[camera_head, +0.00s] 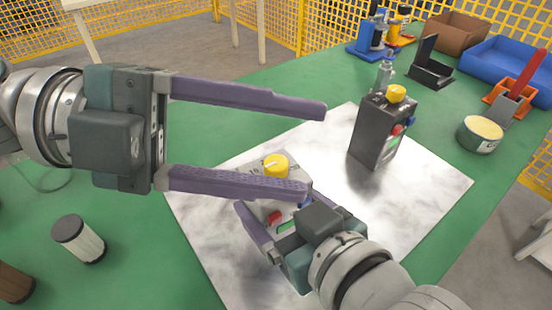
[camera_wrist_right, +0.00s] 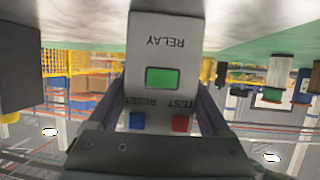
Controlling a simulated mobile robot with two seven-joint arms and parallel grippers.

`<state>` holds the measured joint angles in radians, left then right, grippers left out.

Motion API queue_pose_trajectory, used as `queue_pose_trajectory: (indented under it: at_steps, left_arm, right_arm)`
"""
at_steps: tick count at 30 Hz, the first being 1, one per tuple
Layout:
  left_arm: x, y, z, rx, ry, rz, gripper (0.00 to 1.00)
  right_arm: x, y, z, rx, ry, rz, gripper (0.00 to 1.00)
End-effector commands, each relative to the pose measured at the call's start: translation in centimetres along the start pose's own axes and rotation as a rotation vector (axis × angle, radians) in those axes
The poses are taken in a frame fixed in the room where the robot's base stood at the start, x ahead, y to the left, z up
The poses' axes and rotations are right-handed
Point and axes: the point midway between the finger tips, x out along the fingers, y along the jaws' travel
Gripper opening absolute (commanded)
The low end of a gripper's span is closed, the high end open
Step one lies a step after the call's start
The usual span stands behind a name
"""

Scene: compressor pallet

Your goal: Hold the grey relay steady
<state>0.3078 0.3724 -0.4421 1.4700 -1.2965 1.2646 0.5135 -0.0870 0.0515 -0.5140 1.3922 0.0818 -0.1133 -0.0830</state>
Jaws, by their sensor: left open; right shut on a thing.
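The grey relay (camera_head: 268,206) stands on the white marbled sheet, with a yellow knob (camera_head: 275,165) on top. In the right wrist view its face (camera_wrist_right: 163,50) shows upside down, with a green window, a blue RESET button and a red TEST button. My right gripper (camera_wrist_right: 163,110) is shut on it, one finger along each side. My left gripper (camera_head: 308,150) is open and empty. Its lower finger crosses in front of the relay and hides part of it; the yellow knob shows between its fingers. I cannot tell whether that finger touches the relay.
A dark box (camera_head: 378,132) with a yellow knob stands on the marbled sheet (camera_head: 425,175) to the right. A round tin (camera_head: 480,136), a blue tray (camera_head: 500,62) and a brown box (camera_head: 455,32) are beyond. A white-and-black cylinder (camera_head: 80,240) stands at the left on the green table.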

Motion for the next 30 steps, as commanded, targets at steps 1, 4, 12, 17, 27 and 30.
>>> queue_pose_trajectory:
  at_steps: [1,4,12,17,27,30]
  left_arm:
    - [-0.8,1.1,0.3,-0.184,-0.034,-0.087,0.62]
    - [-2.9,3.0,1.2,-0.527,-0.094,-0.256,0.62]
    - [-7.9,7.9,2.4,-1.084,-0.18,-0.56,0.62]
    - [-8.3,8.5,2.8,-1.163,-0.188,-0.611,0.62]
    - [-2.9,6.1,5.7,-1.163,-0.185,-0.612,0.62]
    - [-1.3,5.4,6.5,-1.161,-0.185,-0.609,0.62]
  right_arm:
    - [0.0,0.0,0.0,-0.001,-0.001,0.0,0.02]
    - [0.0,0.0,0.0,-0.001,-0.001,0.0,0.02]
    - [0.0,0.0,0.0,-0.001,-0.001,0.0,0.02]
    - [0.0,0.0,0.0,-0.001,-0.001,0.0,0.02]
    - [0.0,0.0,0.1,0.0,-0.001,0.0,0.02]
    - [0.0,0.0,0.1,0.0,-0.001,0.0,0.02]
